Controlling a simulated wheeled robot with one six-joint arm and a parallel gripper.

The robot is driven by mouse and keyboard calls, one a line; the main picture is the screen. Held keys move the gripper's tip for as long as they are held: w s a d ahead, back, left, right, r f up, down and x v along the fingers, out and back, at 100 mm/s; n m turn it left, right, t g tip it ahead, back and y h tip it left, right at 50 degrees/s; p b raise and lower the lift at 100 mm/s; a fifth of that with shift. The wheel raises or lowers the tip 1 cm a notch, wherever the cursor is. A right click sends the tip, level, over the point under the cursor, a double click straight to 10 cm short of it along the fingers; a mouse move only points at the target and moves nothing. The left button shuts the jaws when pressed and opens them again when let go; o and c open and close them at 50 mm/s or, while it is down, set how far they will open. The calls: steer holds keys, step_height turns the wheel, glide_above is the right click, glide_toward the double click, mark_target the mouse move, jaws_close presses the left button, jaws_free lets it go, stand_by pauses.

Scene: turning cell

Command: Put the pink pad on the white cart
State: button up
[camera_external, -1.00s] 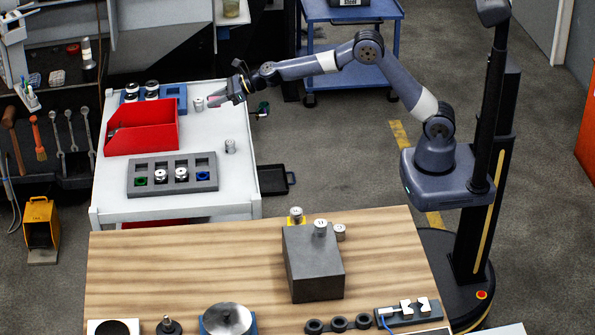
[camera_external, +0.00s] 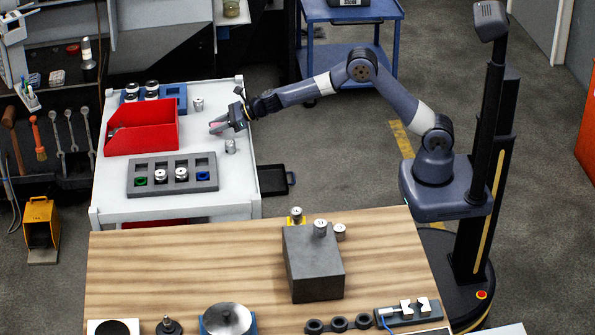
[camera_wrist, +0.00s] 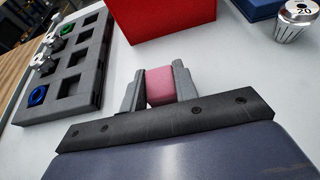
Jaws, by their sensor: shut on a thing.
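In the wrist view, the pink pad (camera_wrist: 160,86) is between the two fingers of my gripper (camera_wrist: 159,88), which is shut on it. In the external view, my gripper (camera_external: 217,127) is low over the right part of the white cart (camera_external: 110,200), between the red bin and a metal cylinder. The pad shows there only as a small pink spot. I cannot tell whether the pad touches the cart top.
The red bin (camera_external: 150,137) stands left of my gripper. A grey block with pockets (camera_external: 148,189) lies nearer on the cart. Metal cylinders stand near the gripper, one behind (camera_external: 198,105) and one in front (camera_external: 231,147). White cart top shows between these things.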

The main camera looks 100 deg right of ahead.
steer(key=shift+f, duration=0.95)
steer(key=shift+f+b, duration=0.15)
steer(key=shift+b, duration=0.2)
steer(key=o, duration=0.9)
steer(key=shift+o, duration=0.2)
steer(key=shift+r, duration=0.25)
steer(key=shift+s, duration=0.25)
steer(key=b+v, duration=0.2)
steer(key=v, duration=0.9)
steer(key=shift+s+r, duration=0.15)
steer(key=shift+s, duration=0.05)
